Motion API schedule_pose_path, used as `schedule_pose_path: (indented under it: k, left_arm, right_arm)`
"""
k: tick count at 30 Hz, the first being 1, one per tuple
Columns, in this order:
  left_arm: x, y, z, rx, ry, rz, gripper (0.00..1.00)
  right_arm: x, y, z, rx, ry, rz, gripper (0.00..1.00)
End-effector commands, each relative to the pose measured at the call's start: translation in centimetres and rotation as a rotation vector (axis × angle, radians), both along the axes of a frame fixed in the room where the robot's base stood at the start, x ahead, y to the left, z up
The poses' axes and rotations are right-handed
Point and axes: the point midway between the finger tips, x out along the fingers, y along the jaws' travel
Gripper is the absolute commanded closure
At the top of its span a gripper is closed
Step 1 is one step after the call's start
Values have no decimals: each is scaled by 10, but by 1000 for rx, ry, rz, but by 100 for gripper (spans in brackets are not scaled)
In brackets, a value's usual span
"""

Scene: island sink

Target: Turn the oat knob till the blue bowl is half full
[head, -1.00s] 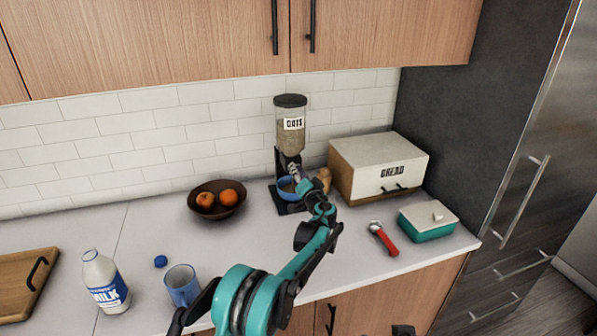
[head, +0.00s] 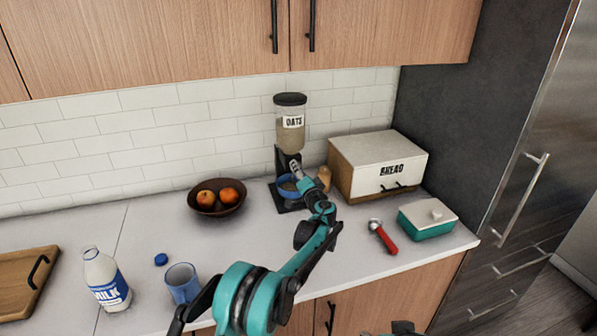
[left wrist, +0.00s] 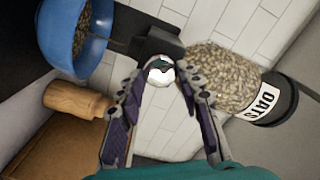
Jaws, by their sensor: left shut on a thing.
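The oat dispenser (head: 290,135) stands against the tiled wall, with oats in its clear hopper and an OATS label. It also shows in the left wrist view (left wrist: 225,75), tilted by the camera. The blue bowl (head: 287,193) sits on the dispenser's dark base under the spout. In the left wrist view the blue bowl (left wrist: 58,38) is cut off at the top left, and oats show inside it; the exact level is hard to judge. My left gripper (head: 297,172) is at the dispenser's front, its fingers shut on the round silvery oat knob (left wrist: 160,72).
A bread box (head: 380,165) and small wooden shaker (head: 324,177) stand right of the dispenser. A red-handled scoop (head: 383,238) and teal butter dish (head: 428,221) lie nearer.

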Motion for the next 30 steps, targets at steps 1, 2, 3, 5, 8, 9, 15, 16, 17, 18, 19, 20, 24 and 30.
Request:
schedule_pose_path:
  k: [1, 2, 3, 5, 8, 9, 15, 16, 17, 18, 19, 20, 24, 30]
  left_arm:
    - [0, 0, 0, 0, 0, -1, 94]
    - [0, 0, 0, 0, 0, -1, 57]
    - [0, 0, 0, 0, -1, -1, 47]
    - [0, 0, 0, -1, -1, -1, 44]
    - [0, 0, 0, -1, 0, 0, 44]
    - [0, 0, 0, -1, 0, 0, 44]
    - [-5, -2, 0, -1, 0, -1, 44]
    - [-8, -4, 0, -1, -1, -2, 44]
    - [-12, -5, 0, -1, -1, -2, 44]
    - [-18, -8, 0, -1, 0, -4, 44]
    - [-24, -9, 0, -1, 0, -4, 44]
    - [-30, -11, 0, -1, 0, -3, 44]
    - [-60, -21, 0, -1, 0, -4, 44]
    - [-96, -32, 0, -1, -1, -2, 44]
  right_arm:
    - [0, 0, 0, 0, 0, 0, 44]
    - [0, 0, 0, 0, 0, 0, 44]
    - [0, 0, 0, 0, 0, 0, 44]
    - [0, 0, 0, 0, 0, 0, 44]
    - [0, 0, 0, 0, 0, 0, 44]
    - [0, 0, 0, 0, 0, 0, 44]
    - [0, 0, 0, 0, 0, 0, 44]
    - [0, 0, 0, 0, 0, 0, 44]
    - [0, 0, 0, 0, 0, 0, 44]
    - [0, 0, 0, 0, 0, 0, 44]
    - [0, 0, 0, 0, 0, 0, 44]
    - [0, 0, 0, 0, 0, 0, 44]
    - [0, 0, 0, 0, 0, 0, 44]
    - [0, 0, 0, 0, 0, 0, 44]
